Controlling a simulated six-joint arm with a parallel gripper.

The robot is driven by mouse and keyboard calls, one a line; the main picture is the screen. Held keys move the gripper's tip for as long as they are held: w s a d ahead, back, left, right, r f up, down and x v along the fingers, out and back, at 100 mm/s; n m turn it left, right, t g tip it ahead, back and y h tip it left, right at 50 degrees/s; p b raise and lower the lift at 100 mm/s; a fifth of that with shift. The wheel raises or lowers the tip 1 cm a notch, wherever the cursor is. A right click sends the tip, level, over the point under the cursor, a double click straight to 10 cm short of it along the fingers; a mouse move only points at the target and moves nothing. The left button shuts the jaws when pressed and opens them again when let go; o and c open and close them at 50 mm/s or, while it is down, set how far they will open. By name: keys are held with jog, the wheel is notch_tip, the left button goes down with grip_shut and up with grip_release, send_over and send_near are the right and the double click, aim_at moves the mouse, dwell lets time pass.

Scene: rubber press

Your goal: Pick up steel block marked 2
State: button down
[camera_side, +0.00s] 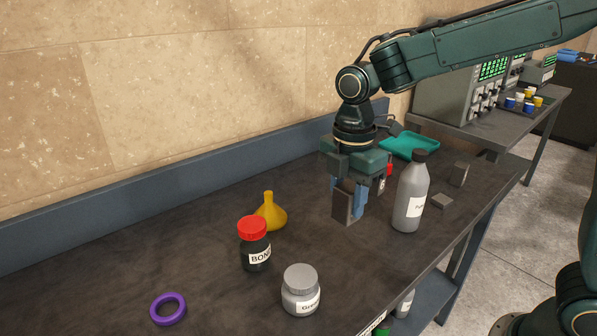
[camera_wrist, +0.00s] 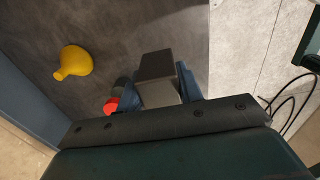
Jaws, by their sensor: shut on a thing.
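A grey steel block (camera_side: 342,207) is between the blue fingers of my gripper (camera_side: 350,192), which points straight down and is shut on it. In the wrist view the block (camera_wrist: 155,67) shows a dark face and a paler side, between the two fingers (camera_wrist: 160,92). No number can be read on it, and I cannot tell whether its lower end touches the table.
A tall grey bottle (camera_side: 411,195) stands close right of my gripper. A yellow funnel-shaped piece (camera_side: 270,213), a red-capped black jar (camera_side: 254,246), a grey-lidded jar (camera_side: 300,290) and a purple ring (camera_side: 168,309) are to the left. A teal tray (camera_side: 410,146) lies behind.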

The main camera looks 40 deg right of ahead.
aim_at(349, 186)
jog(key=shift+r, duration=2.55)
